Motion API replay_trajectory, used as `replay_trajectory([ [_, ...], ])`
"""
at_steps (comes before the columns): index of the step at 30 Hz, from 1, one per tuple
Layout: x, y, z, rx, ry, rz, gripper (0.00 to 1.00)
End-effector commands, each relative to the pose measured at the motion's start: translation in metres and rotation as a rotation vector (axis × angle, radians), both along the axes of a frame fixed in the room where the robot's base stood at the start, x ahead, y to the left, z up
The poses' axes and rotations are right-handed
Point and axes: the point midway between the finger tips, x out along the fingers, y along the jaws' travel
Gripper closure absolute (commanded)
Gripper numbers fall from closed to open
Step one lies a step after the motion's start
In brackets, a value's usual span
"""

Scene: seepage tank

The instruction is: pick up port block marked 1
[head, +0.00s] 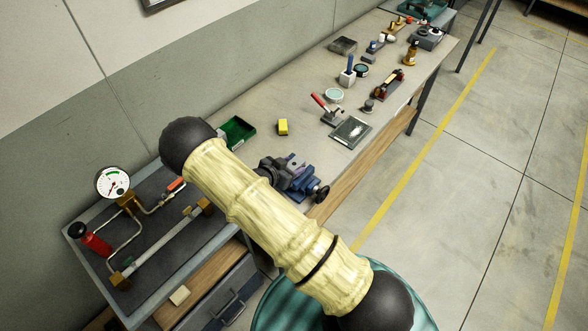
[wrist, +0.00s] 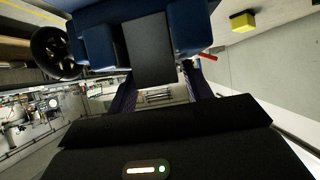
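No number 1 is readable in either view, so I cannot tell for certain which thing is the port block. In the wrist view a dark block (wrist: 150,50) sits between the blue parts of a vise (wrist: 192,28), just ahead of my gripper. The blue vise also shows on the bench in the head view (head: 292,177), partly behind my arm. My gripper (wrist: 160,86) has two dark fingers spread apart, with background visible between them. I cannot tell whether they touch the dark block.
A yellow block (head: 283,127) and a green tray (head: 237,132) lie beyond the vise. A gauge (head: 113,183) and piping stand at the left. Bare bench lies around the yellow block.

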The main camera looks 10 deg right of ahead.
Motion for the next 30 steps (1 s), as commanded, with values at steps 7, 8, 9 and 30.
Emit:
replay_trajectory([
  [7, 0.0, 0.0, 0.001, 0.0, -0.001, 0.0, 0.93],
  [8, 0.0, 0.0, 0.001, 0.0, -0.001, 0.0, 0.93],
  [9, 0.0, 0.0, 0.001, 0.0, -0.001, 0.0, 0.93],
  [30, 0.001, 0.001, 0.068, 0.005, -0.007, 0.0, 0.93],
])
